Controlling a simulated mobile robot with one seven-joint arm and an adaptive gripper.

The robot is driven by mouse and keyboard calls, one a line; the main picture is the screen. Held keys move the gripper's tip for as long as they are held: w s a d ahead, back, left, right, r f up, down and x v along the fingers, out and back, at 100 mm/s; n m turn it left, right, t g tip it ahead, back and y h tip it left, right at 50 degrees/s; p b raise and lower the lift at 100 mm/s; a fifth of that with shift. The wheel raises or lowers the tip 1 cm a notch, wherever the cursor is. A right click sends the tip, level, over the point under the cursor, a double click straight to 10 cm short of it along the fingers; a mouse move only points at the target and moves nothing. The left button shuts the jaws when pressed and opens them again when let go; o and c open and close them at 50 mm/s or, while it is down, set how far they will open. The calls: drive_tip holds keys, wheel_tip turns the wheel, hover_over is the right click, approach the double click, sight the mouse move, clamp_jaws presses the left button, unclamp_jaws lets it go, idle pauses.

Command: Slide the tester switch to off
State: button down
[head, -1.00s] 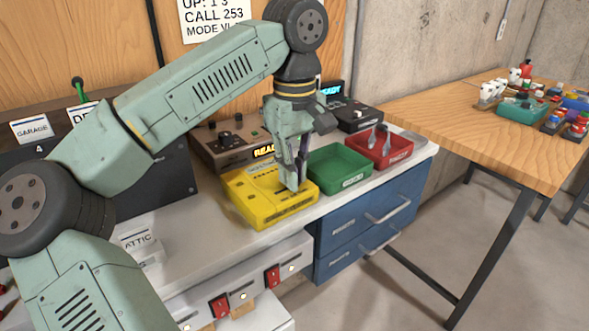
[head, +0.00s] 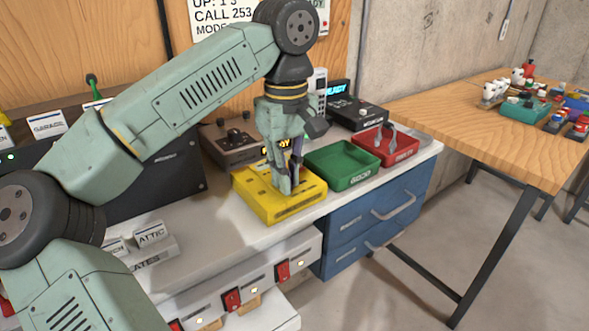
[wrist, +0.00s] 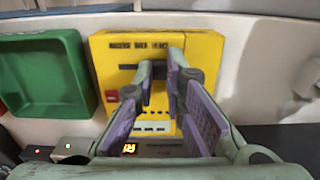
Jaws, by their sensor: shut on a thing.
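The tester is a yellow box (head: 265,204) on the white bench, with printed markings on its top. It also shows in the wrist view (wrist: 112,75). My gripper (head: 287,188) points down onto the box's top, near its middle. In the wrist view my gripper (wrist: 162,68) has its two fingers close together over a dark slot on the box. The fingers are shut on what appears to be the tester switch. The switch itself is hidden between the fingertips, so its exact position cannot be told.
A green tray (head: 315,170) stands just right of the tester, and a red tray (head: 405,155) beyond it. A brown device (head: 212,150) with a lit display stands behind. Red rocker switches (head: 232,299) line the bench front. A wooden table (head: 440,115) is at right.

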drive_tip(key=shift+s+a, duration=0.2)
drive_tip(key=shift+a, duration=0.05)
drive_tip(key=c, duration=1.6)
unclamp_jaws()
drive_tip(key=shift+c, duration=0.2)
drive_tip(key=shift+d+r, duration=0.1)
wheel_tip(320, 180, up, 7)
drive_tip(key=shift+r, duration=0.2)
